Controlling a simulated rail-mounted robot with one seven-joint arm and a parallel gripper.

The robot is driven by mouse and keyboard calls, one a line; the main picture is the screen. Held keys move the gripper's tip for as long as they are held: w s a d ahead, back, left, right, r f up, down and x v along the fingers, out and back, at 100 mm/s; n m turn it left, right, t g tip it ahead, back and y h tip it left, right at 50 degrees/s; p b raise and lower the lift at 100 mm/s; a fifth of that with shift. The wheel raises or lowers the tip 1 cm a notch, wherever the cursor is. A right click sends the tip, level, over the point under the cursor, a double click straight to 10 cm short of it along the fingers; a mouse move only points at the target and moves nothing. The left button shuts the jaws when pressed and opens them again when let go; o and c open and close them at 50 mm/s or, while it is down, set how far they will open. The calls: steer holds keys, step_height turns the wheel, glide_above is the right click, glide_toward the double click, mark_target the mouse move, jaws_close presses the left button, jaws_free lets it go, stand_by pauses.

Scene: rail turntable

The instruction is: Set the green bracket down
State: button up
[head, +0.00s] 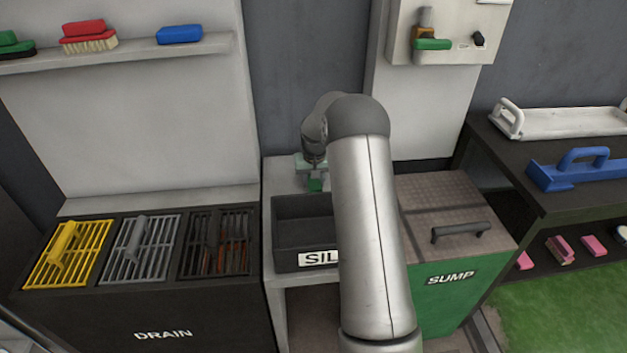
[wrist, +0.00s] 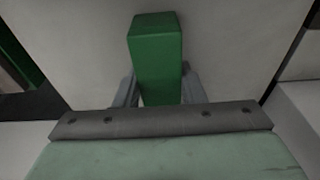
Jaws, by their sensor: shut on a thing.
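The green bracket (wrist: 155,52) shows in the wrist view as a green block standing out between the two grey fingers of my gripper (wrist: 158,88), which is shut on it. Behind it is a plain pale surface; I cannot tell whether the bracket touches it. In the head view my gripper (head: 313,172) is behind the dark bin (head: 290,240), over the back of the pale stand (head: 278,178). A small green part of the bracket (head: 316,185) shows below it. My arm hides the bin's right side and part of its label, which reads "SIL".
Left is a drain unit (head: 160,325) with yellow, grey and dark grates. Right is the green sump box (head: 455,300) with a handled lid. A wall panel (head: 400,20) holds another green piece (head: 433,44). A shelf (head: 120,52) carries brushes. A dark bench (head: 500,150) stands far right.

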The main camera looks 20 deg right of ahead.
mark_target(314, 182)
steer(key=o, duration=1.2)
steer(key=shift+f, duration=0.1)
step_height(314, 182, up, 12)
steer(key=s+p, duration=0.2)
steer(key=s+a+r+n, duration=0.1)
steer(key=s+a+r, duration=0.3)
steer(key=s+a, duration=0.25)
steer(key=s+a+n, duration=0.1)
steer(key=s+a, duration=0.3)
steer(key=s, duration=0.6)
steer(key=s+a+n+g, duration=0.1)
steer(key=s+a, duration=0.3)
steer(key=s, duration=0.7)
steer(key=s+a+n+g, duration=0.1)
steer(key=s+a, duration=0.3)
steer(key=s, duration=0.6)
steer(key=shift+s+a+f+y, duration=0.15)
steer(key=shift+a+f+y, duration=0.15)
steer(key=shift+a, duration=0.1)
